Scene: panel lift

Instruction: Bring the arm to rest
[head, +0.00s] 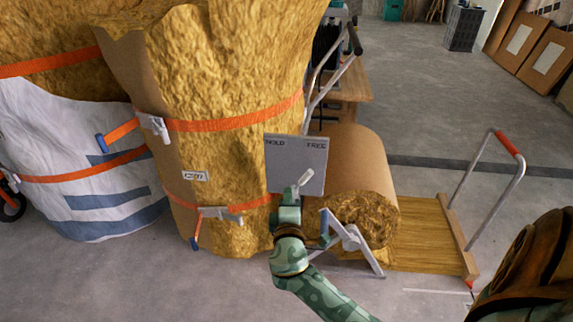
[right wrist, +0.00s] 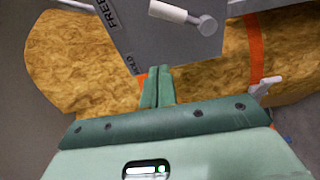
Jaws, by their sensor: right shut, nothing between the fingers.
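My right gripper (head: 290,197) is in front of the lower part of a grey panel marked HOLD and FREE (head: 297,150). In the right wrist view its two green fingers (right wrist: 157,88) are together with nothing between them. A short white lever (head: 306,177) on the panel leans up toward the FREE side; it also shows in the right wrist view (right wrist: 172,12). The fingertips appear apart from the lever, close to the panel's lower edge. My green patterned right arm comes up from the bottom of the head view. My left gripper is not in view.
Tall yellow wool rolls with orange straps (head: 225,80) stand at the left and behind the panel. A lying roll (head: 350,165) and a wooden platform with a metal handle (head: 430,240) are at the right. Grey floor is open at the back right.

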